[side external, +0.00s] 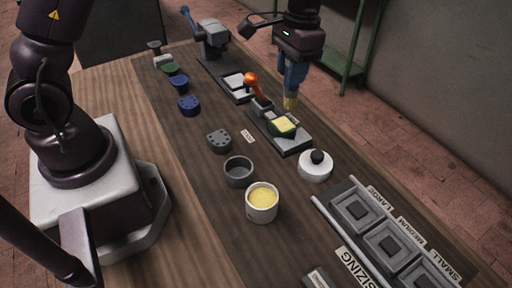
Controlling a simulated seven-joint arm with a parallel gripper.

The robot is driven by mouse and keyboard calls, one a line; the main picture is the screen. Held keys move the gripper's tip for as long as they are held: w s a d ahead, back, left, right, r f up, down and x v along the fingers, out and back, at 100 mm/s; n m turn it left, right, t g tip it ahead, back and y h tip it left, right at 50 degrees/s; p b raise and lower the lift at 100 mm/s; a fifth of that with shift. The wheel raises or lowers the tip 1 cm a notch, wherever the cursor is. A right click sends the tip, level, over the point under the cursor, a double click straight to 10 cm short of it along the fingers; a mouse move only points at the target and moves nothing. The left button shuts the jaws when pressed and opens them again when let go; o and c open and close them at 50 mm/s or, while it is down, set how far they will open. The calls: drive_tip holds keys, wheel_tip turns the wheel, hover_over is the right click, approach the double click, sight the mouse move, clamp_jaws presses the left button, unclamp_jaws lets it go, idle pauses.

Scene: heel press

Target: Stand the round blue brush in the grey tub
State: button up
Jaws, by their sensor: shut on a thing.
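My gripper (294,62) is at the upper right in the side external view, pointing down and shut on the round blue brush (294,79). The brush hangs roughly upright with its tan bristles down. The fingertips are hard to tell apart from the blue handle. The grey tub (238,181) stands open near the middle of the bench, left of and nearer than the brush. Nothing shows inside it.
A cream tub of yellow stuff (261,212) stands just in front of the grey tub. A white pot with a black knob (316,168) is to the right.

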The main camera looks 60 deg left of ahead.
drive_tip(key=s+d+f+n, duration=0.1)
drive_tip(key=s+f+n, duration=0.1)
drive_tip(key=s, duration=0.5)
drive_tip(key=s+d+f+n, duration=0.2)
drive_tip(key=s, duration=0.5)
drive_tip(key=shift+n+h, duration=0.3)
drive_tip(key=shift+n, duration=0.3)
drive_tip(key=shift+s+a+f, duration=0.1)
drive_tip(key=shift+f, duration=2.05)
drive_tip(key=shift+s+a+f, duration=0.1)
drive_tip(key=shift+f, duration=2.05)
drive_tip(key=shift+f, duration=0.15)
drive_tip(key=o, duration=0.9)
